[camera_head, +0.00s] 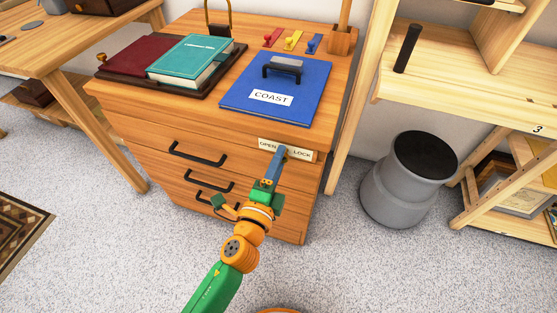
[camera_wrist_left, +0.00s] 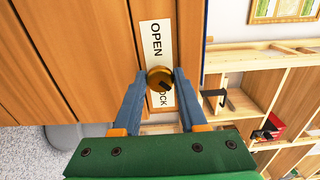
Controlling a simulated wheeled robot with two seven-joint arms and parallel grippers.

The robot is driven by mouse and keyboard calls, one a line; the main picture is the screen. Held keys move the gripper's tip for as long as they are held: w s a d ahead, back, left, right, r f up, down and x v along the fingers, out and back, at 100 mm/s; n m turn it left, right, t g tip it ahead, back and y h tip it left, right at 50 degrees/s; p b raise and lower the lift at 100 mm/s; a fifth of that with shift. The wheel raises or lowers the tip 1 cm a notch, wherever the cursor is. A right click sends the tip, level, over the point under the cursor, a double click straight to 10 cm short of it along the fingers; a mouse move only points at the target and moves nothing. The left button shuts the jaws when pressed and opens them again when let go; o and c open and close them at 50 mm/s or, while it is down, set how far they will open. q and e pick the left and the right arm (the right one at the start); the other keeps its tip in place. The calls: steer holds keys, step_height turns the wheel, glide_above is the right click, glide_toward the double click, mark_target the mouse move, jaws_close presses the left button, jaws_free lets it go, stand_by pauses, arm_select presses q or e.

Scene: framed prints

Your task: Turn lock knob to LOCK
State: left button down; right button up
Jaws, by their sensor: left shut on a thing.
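The lock knob (camera_wrist_left: 158,77) is a round brass knob with a dark slot, on the white OPEN/LOCK plate (camera_head: 298,153) on the wooden cabinet's front. The plate also shows in the left wrist view (camera_wrist_left: 156,42), with the knob between its two words. My left gripper (camera_head: 276,160) is at the plate, its blue fingers shut on the knob from both sides. In the left wrist view the fingertips (camera_wrist_left: 160,79) touch the knob's sides, and part of LOCK is covered. In the head view the gripper hides the knob. My right gripper is in neither view.
The wooden cabinet (camera_head: 140,128) has several black drawer handles (camera_head: 198,155). On its top lie a blue COAST folder (camera_head: 300,88) and a tray with a teal book (camera_head: 190,60) and a dark red one. A grey stool (camera_head: 405,190) stands to the right. The floor in front is clear.

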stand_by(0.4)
arm_select(q)
steer(key=shift+c, duration=2.3)
jaws_free()
steer(key=v, duration=0.7)
steer(key=shift+b, duration=0.45)
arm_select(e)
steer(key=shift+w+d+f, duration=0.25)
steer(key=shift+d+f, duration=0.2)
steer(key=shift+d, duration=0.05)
